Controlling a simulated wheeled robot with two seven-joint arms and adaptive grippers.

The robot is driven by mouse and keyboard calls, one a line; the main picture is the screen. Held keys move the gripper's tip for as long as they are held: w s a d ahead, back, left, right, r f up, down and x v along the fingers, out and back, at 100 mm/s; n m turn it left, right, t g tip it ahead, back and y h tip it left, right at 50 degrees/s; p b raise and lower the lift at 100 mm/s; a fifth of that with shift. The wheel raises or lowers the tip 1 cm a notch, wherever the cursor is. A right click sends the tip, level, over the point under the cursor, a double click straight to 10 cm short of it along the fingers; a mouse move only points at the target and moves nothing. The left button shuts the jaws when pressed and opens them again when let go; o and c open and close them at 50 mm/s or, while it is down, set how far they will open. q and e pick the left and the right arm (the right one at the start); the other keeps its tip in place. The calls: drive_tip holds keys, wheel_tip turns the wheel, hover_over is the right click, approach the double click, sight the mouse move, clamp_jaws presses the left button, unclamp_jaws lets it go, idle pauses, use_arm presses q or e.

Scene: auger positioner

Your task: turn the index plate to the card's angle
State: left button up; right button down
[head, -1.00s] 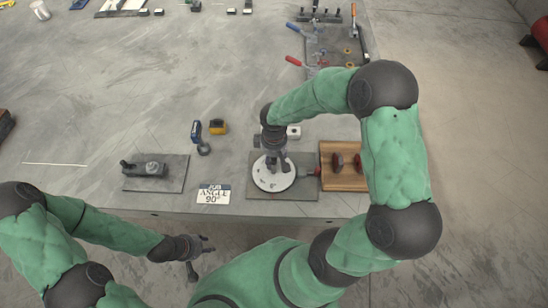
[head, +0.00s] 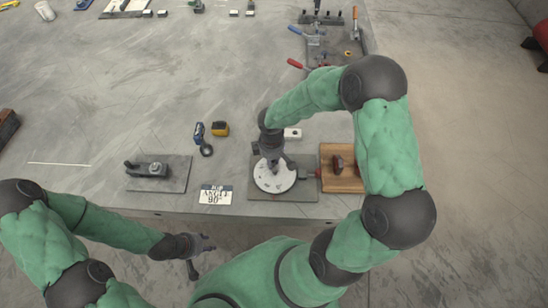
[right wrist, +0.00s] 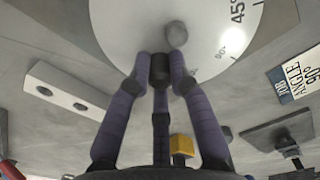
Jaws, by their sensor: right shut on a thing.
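The round white index plate (head: 272,180) sits on a grey base plate (head: 305,188) near the table's front edge. In the right wrist view the plate (right wrist: 205,50) shows 45° and 90° marks and a grey ball knob (right wrist: 176,34). My right gripper (head: 272,166) is over the plate, its fingers (right wrist: 160,62) close together and shut at the knob; the exact contact is partly hidden. My left gripper (head: 206,256) hangs in front of the table edge, fingers apart and empty.
A grey fixture plate (head: 172,180) lies to the left. The table's middle left is clear.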

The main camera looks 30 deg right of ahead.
sight(265, 173)
drive_tip(key=n+p, duration=0.1)
drive_tip(key=n, duration=0.1)
drive_tip(key=a+n+p, duration=0.1)
drive_tip(key=shift+a+r+n, duration=0.1)
drive_tip(key=shift+n, duration=0.3)
drive_tip(key=n+p, duration=0.1)
drive_tip(key=a+n, duration=0.1)
drive_tip(key=n, duration=0.1)
drive_tip(key=shift+s+n+p, duration=0.15)
drive_tip(key=shift+n+p, duration=0.15)
drive_tip(key=shift+p, duration=0.05)
drive_tip(key=n, duration=0.1)
drive_tip(key=n+p, duration=0.1)
drive_tip(key=a+n+p, duration=0.1)
drive_tip(key=n, duration=0.1)
drive_tip(key=shift+s, duration=0.35)
drive_tip(key=shift+s+a+n+p, duration=0.15)
drive_tip(key=shift+n+p, duration=0.1)
drive_tip(key=shift+n, duration=0.35)
drive_tip(key=shift+s+a+n+p, duration=0.1)
drive_tip(key=shift+n+p, duration=0.15)
drive_tip(key=shift+n, duration=0.35)
drive_tip(key=c, duration=1.1)
unclamp_jaws()
